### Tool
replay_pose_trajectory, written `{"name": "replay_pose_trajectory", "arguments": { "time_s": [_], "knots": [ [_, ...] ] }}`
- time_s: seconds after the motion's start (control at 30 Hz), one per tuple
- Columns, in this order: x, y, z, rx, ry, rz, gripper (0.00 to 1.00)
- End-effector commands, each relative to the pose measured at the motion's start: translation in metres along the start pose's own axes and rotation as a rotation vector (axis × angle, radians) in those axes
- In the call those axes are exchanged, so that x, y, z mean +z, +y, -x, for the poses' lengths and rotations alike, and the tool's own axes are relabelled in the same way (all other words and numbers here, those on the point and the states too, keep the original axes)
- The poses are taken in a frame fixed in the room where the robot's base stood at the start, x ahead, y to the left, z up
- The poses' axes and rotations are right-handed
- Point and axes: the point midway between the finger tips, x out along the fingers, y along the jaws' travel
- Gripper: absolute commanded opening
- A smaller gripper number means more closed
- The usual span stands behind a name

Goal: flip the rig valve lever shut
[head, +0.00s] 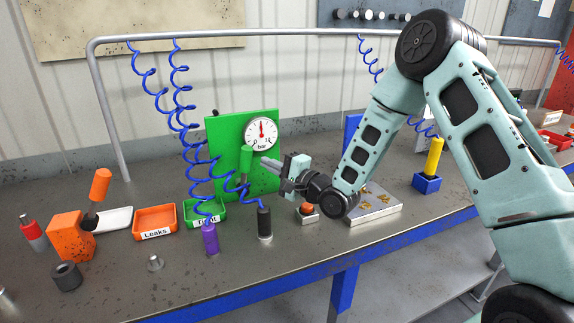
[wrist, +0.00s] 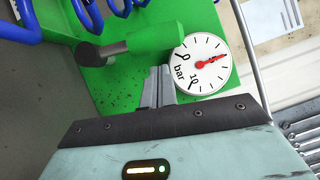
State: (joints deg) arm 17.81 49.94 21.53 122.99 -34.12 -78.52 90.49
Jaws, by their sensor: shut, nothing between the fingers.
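The valve lever has a green handle (head: 245,160) that stands roughly upright on the green panel (head: 216,140), just left of the gauge. In the wrist view the green handle (wrist: 155,40) joins a metal shaft and a dark pivot (wrist: 88,53). The white pressure gauge (head: 260,133) has a red needle pointing up, near mid-scale; it also shows in the wrist view (wrist: 203,77). My gripper (head: 266,161) is shut and empty, its tips close to the panel, right of the lever and below the gauge. In the wrist view its fingertips (wrist: 158,72) appear beside the handle; I cannot tell whether they touch.
Blue coiled hoses (head: 185,120) hang left of the panel. A purple cylinder (head: 210,240) and a black cylinder (head: 264,223) stand in front. An orange "Leaks" tray (head: 155,219) and a green tray (head: 207,207) lie left. A metal tray (head: 375,213) lies right.

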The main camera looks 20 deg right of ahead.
Motion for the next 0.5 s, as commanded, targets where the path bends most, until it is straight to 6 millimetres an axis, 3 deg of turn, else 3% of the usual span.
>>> {"name": "replay_pose_trajectory", "arguments": {
  "time_s": [0.2,0.5],
  "knots": [
    [0.0119,-0.0003,-0.0117,0.000,0.000,0.001,0.00],
    [0.0124,0.0002,-0.0126,0.000,0.002,0.001,0.00]
  ]
}}
